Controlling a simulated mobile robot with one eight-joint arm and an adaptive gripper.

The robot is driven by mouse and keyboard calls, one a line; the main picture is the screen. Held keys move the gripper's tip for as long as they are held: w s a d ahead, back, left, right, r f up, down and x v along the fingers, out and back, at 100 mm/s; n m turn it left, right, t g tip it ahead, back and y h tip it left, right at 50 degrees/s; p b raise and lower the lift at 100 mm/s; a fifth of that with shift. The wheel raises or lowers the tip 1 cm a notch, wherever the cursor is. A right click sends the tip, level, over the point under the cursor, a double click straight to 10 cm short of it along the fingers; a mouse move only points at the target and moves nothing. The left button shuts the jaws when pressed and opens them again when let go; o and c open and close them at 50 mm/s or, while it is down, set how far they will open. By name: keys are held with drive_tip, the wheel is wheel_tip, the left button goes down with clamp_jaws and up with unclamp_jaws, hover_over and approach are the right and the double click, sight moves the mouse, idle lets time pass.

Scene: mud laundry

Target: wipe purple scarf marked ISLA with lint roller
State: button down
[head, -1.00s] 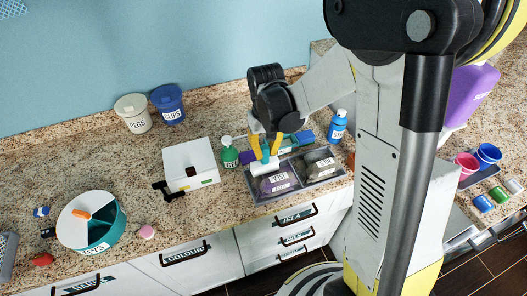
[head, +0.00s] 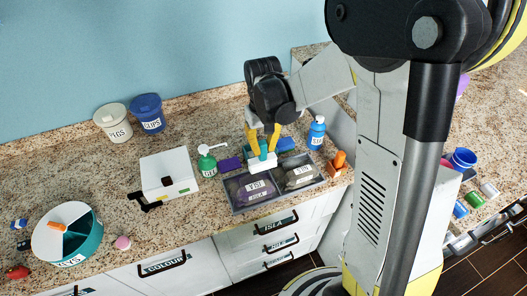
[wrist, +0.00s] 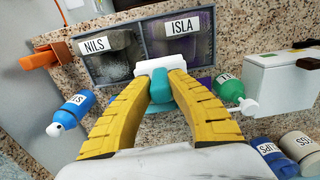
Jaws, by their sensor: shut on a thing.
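The purple scarf (head: 258,194) lies in the left compartment of a grey two-part tray (head: 238,210). In the wrist view the scarf (wrist: 190,48) is at the upper right, beside its ISLA label. My gripper (head: 263,147) is shut on the teal handle of the lint roller (head: 262,164), whose white head points down. In the wrist view the roller head (wrist: 158,65) is at the tray's back edge, near the divider and on the scarf's side. I cannot tell whether it touches the scarf. The roller covers a little of the tray's back rim.
A grey cloth (head: 300,177) marked NILS fills the right compartment. A green pump bottle (head: 207,166) stands left of the tray, a blue bottle (head: 316,134) behind right, an orange object (head: 339,160) at right. A white box (head: 168,175) stands farther left.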

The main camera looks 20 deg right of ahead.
drive_tip(key=shift+a+r, duration=0.2)
drive_tip(key=shift+r, duration=0.4)
wheel_tip(320, 180, up, 2)
drive_tip(key=shift+d+r+p, duration=0.1)
drive_tip(key=shift+p, duration=0.85)
drive_tip(key=shift+r+p, duration=0.75)
drive_tip(key=shift+r, duration=0.4)
